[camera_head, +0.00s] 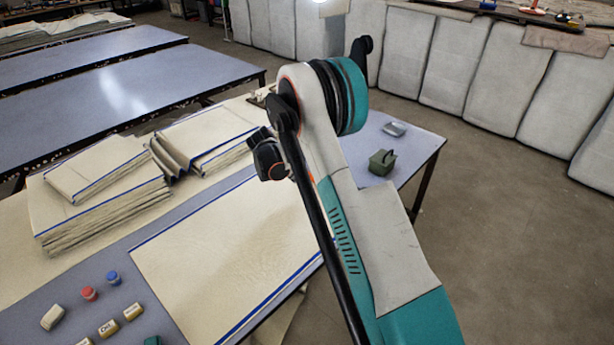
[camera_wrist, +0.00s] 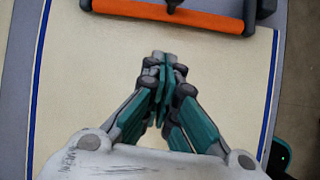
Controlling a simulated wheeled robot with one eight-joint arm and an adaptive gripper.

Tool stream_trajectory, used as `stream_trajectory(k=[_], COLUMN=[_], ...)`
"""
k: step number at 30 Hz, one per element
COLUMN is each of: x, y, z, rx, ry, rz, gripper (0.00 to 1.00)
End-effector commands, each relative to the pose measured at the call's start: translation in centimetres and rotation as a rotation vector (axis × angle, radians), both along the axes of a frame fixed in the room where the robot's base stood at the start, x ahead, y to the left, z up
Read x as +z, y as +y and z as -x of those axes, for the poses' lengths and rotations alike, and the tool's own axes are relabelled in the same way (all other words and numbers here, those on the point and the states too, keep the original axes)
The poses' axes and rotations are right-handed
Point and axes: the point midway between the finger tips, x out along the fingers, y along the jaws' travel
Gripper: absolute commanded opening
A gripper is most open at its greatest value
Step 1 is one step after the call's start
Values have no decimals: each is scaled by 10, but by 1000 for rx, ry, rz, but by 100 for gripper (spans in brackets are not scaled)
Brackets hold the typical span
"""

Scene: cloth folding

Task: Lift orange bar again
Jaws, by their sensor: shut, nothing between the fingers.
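The orange bar (camera_wrist: 170,17) shows at the top of the wrist view, running across the picture in a dark frame (camera_wrist: 249,14) over the far part of the cream cloth. My gripper (camera_wrist: 166,58) is shut and empty, with its fingertips together over the cloth (camera_wrist: 85,75), below the bar in the picture and apart from it. In the head view the cloth (camera_head: 215,255) lies flat on the table with blue edges. The bar and my gripper's fingers are hidden behind my arm there.
Stacks of folded cloth (camera_head: 105,205) stand on the table's left side. Small red (camera_head: 89,293) and blue (camera_head: 113,277) pieces and several blocks lie at the front left. A green box (camera_head: 382,162) and a grey tray (camera_head: 394,129) sit at the right end. Floor beyond is clear.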

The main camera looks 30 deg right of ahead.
Motion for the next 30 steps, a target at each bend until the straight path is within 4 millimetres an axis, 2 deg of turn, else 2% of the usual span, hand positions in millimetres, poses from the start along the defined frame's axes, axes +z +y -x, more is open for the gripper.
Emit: stream_trajectory(k=[8,14,20,30], x=[0,-8,-31,-83], y=[0,-5,-18,-47], z=[0,-2,-8,-20], rx=[-1,-2,-3,-3], ry=[0,-1,-2,-2], rz=[0,0,-1,-1], gripper=[0,0,0,0])
